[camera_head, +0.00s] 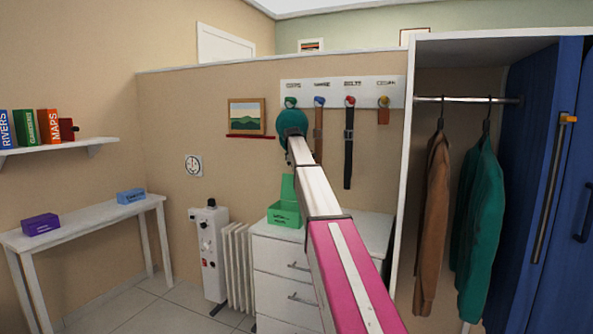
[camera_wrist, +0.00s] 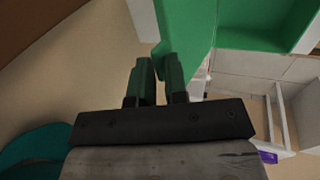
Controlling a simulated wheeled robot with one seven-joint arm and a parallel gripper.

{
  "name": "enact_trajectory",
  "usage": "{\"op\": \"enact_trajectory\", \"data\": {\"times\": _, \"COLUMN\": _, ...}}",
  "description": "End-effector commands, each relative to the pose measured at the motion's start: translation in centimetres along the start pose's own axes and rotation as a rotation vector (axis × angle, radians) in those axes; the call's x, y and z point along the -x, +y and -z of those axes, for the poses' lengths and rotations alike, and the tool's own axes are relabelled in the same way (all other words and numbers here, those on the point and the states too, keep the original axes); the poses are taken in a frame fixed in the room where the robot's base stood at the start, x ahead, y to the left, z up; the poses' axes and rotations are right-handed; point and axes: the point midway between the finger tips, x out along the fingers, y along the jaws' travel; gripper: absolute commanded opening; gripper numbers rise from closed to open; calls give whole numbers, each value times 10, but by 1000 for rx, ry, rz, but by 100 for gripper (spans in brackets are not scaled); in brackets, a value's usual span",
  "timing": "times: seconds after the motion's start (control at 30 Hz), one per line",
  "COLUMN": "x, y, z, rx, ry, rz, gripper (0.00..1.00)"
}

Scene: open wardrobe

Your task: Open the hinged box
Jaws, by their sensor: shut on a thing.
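The green hinged box (camera_head: 284,214) stands on the white dresser, with its lid (camera_head: 288,187) raised roughly upright at the back. In the wrist view the box (camera_wrist: 265,22) is at the upper right, with its open inside showing, and the lid (camera_wrist: 188,35) slants down towards my fingers. My gripper (camera_wrist: 158,65) is shut on the lid near its edge, with the two dark green fingers close together. The exact contact is hard to see against the similar green. In the head view my gripper is hidden behind my arm.
The white dresser (camera_head: 285,256) stands beside a heater (camera_head: 210,253). A purple box (camera_head: 42,224) and a blue box (camera_head: 130,196) lie on the side table (camera_head: 95,220). Belts hang from a hook board (camera_head: 330,92) above. The open wardrobe with jackets (camera_head: 482,215) is at right.

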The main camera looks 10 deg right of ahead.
Motion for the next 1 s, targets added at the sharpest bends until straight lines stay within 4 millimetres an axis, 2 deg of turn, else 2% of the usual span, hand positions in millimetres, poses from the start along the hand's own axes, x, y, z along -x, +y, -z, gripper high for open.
{"op": "enact_trajectory", "data": {"times": 0.4, "x": -3, "y": 1, "z": -1, "rx": 0, "ry": -3, "rz": -1, "gripper": 0}}
{"op": "enact_trajectory", "data": {"times": 0.43, "x": -3, "y": 1, "z": -1, "rx": 0, "ry": -3, "rz": -1, "gripper": 23}}
{"op": "enact_trajectory", "data": {"times": 0.47, "x": -3, "y": 2, "z": -1, "rx": 0, "ry": -3, "rz": -1, "gripper": 33}}
{"op": "enact_trajectory", "data": {"times": 0.83, "x": 3, "y": 1, "z": 0, "rx": 0, "ry": -1, "rz": -1, "gripper": 34}}
{"op": "enact_trajectory", "data": {"times": 1.0, "x": 26, "y": 2, "z": 0, "rx": -1, "ry": 0, "rz": -3, "gripper": 34}}
